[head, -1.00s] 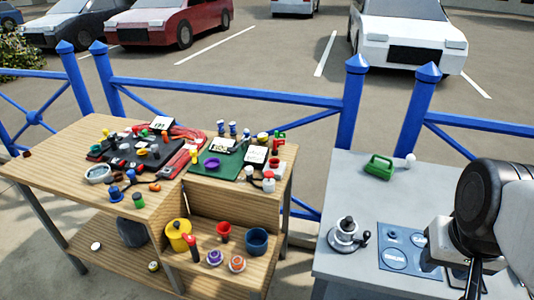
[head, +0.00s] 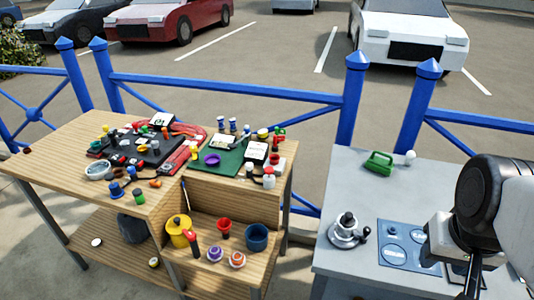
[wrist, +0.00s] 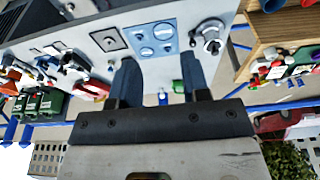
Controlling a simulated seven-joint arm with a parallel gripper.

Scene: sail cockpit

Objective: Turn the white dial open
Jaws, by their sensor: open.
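My gripper (wrist: 160,78) is open and empty in the wrist view, its two dark fingers apart and pointing at the grey cockpit top. Between and beyond the fingers is a blue panel (wrist: 174,25) with several round, white-outlined dials. I cannot tell which is the white dial. In the head view the blue panel (head: 384,245) is partly hidden by my gripper and arm on the right. No finger visibly touches the panel.
A silver winch (head: 346,230) with a handle stands left of the panel in the head view. A green fitting (head: 380,161) and white ball (head: 410,156) are at the back. A cluttered wooden bench (head: 60,150) stands left. Grey top between them is clear.

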